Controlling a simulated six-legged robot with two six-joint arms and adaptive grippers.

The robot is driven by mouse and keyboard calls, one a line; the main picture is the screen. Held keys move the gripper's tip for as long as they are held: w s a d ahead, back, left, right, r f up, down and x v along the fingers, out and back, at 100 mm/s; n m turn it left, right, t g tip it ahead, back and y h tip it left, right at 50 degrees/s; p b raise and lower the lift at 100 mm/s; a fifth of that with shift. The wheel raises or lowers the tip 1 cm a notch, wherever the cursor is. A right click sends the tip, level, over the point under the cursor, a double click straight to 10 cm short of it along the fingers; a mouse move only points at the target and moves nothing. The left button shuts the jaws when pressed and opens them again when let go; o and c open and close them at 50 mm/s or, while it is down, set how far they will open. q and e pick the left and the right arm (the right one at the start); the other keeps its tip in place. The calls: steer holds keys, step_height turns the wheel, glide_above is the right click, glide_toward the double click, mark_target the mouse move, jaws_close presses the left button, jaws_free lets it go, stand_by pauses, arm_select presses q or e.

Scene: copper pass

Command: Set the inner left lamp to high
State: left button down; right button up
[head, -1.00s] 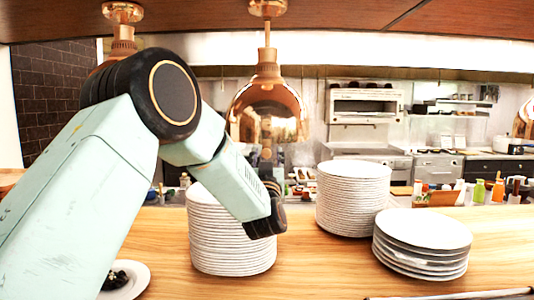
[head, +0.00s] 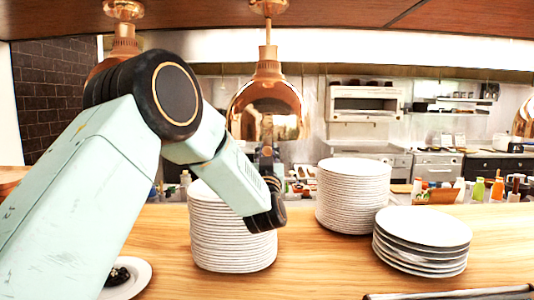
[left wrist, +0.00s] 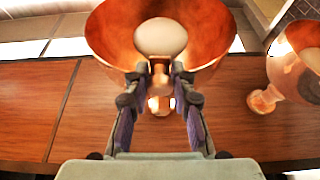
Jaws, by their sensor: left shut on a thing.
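The copper heat lamp (head: 268,100) hangs over the counter, left of the picture's middle in the head view. In the left wrist view its open shade (left wrist: 215,35) is seen from below, with a pale bulb (left wrist: 160,38) inside. My left gripper (left wrist: 158,82) is at the shade's near rim, its two fingers shut on a small copper knob (left wrist: 160,72). In the head view my left gripper (head: 267,160) is just below the lamp, small and partly hidden by my wrist. The knob's setting cannot be read. My right gripper is not in view.
Another copper lamp (head: 122,48) hangs at the left, partly behind my arm; a further lamp (head: 524,118) is cut off at the right edge. Plate stacks (head: 235,245), (head: 353,195) and (head: 422,245) stand on the wooden counter (head: 325,265). A plated dish (head: 138,278) lies at the left.

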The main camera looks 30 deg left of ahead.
mark_target(267, 120)
arm_select(q)
steer(key=shift+d, duration=0.1)
steer(key=shift+r, duration=0.1)
step_height(267, 120, up, 9)
steer(key=p, duration=0.4)
stand_by(0.3)
steer(key=c, duration=1.5)
jaws_free()
steer(key=o, duration=0.4)
steer(key=shift+s, duration=0.2)
steer(key=shift+w+f, duration=0.1)
steer(key=shift+f, duration=0.1)
